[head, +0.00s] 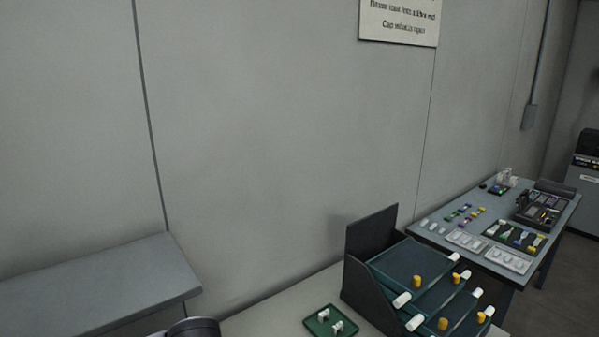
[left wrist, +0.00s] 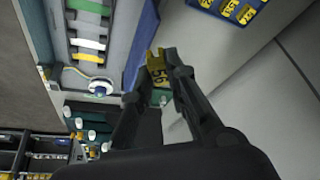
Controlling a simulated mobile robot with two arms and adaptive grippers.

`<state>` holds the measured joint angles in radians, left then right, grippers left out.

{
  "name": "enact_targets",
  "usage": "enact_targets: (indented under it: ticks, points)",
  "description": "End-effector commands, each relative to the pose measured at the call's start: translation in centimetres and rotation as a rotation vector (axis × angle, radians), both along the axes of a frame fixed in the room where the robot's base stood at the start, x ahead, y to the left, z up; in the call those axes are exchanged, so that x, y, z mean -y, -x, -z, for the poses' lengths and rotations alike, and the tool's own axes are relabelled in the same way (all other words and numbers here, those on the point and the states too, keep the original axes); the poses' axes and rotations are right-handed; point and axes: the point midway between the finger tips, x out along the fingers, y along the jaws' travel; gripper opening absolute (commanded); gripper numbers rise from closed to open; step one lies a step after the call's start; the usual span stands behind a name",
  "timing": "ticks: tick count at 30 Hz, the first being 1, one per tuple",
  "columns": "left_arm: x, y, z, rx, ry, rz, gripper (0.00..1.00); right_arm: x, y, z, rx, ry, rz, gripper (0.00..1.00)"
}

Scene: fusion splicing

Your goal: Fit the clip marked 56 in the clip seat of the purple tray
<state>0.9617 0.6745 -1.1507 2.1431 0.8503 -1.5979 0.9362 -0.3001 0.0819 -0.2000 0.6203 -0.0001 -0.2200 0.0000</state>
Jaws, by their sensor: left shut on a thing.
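My left gripper (left wrist: 159,80) shows in the left wrist view, its two dark fingers closed on the yellow clip marked 56 (left wrist: 157,66). The clip sits at the fingertips with its number facing the camera, and its forked end points away from the gripper. It is held clear in front of a dark blue edge and a grey surface. I cannot make out the purple tray or its clip seat in either view. My right gripper is not in view.
A blue bin (left wrist: 214,4) holds several yellow numbered clips. A rack of dark green trays (head: 408,262) stands on the near bench beside a small green tray (head: 316,331). A grey table (head: 441,233) at the right carries many small parts. A grey shelf (head: 95,282) is at the left.

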Motion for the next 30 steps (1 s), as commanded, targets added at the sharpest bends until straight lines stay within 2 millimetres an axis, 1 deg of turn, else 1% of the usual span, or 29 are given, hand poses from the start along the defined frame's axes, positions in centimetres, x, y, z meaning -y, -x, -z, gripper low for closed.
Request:
enact_targets:
  ticks: [1,4,7,12,17,20,23,27,30]
  points:
    - [0.9,0.0,-1.1,0.009,-0.001,-0.027,0.03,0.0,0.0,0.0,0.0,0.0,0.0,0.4]
    - [2.1,0.3,-2.6,0.008,-0.001,-0.103,0.03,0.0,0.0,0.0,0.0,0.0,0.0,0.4]
    - [2.7,0.5,-3.9,0.008,-0.002,-0.178,0.03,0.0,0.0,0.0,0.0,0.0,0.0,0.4]
    - [3.1,0.8,-5.4,0.004,0.0,-0.281,0.03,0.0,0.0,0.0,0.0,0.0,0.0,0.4]
    - [2.9,0.8,-6.0,0.0,0.002,-0.331,0.03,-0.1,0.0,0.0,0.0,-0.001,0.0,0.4]
    - [1.6,0.7,-6.0,-0.008,0.007,-0.343,0.03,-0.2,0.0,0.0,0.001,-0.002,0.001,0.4]
    - [-0.6,0.6,-5.9,-0.016,0.013,-0.347,0.03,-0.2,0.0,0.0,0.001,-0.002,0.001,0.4]
    - [-4.3,0.6,-5.9,-0.017,0.016,-0.347,0.03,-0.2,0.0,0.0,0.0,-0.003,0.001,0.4]
    - [-6.5,0.7,-5.9,-0.012,0.012,-0.343,0.03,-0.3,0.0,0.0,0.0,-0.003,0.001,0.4]
